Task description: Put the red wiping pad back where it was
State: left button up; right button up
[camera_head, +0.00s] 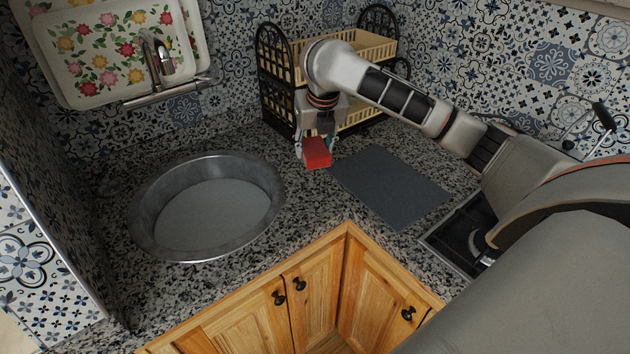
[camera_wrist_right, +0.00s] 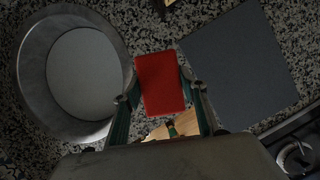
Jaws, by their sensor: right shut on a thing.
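The red wiping pad (camera_head: 316,153) is held in my right gripper (camera_head: 316,146), which is shut on it, in front of the rack and between the metal basin and the grey mat. In the right wrist view the pad (camera_wrist_right: 160,84) sits between the two fingers of my right gripper (camera_wrist_right: 162,92). The round metal basin (camera_head: 147,236) lies to the left of the pad in the head view. The flat dark grey mat (camera_head: 390,187) lies to its right. I cannot tell the exact height of the pad above the counter. My left gripper is not in view.
A dark two-tier rack (camera_head: 274,62) with pale baskets stands in the corner behind my right gripper. A floral tray (camera_head: 105,45) leans at the upper left, beside a tap (camera_head: 160,57). A hob (camera_head: 462,236) is at the right. Speckled counter (camera_head: 290,225) is bare between basin and mat.

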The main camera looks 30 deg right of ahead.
aim_at(319, 158)
notch_tip(319, 158, down, 11)
jog(key=shift+f, duration=0.1)
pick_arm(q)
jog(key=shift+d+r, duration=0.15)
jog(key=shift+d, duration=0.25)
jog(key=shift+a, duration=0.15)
pick_arm(e)
jog(key=o, duration=1.5)
jog(key=shift+c, duration=0.2)
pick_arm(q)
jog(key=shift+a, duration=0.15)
pick_arm(e)
jog(key=v, duration=1.1)
jog(key=shift+s+r, duration=0.2)
jog(key=shift+r, duration=0.3)
jog(key=shift+a, duration=0.1)
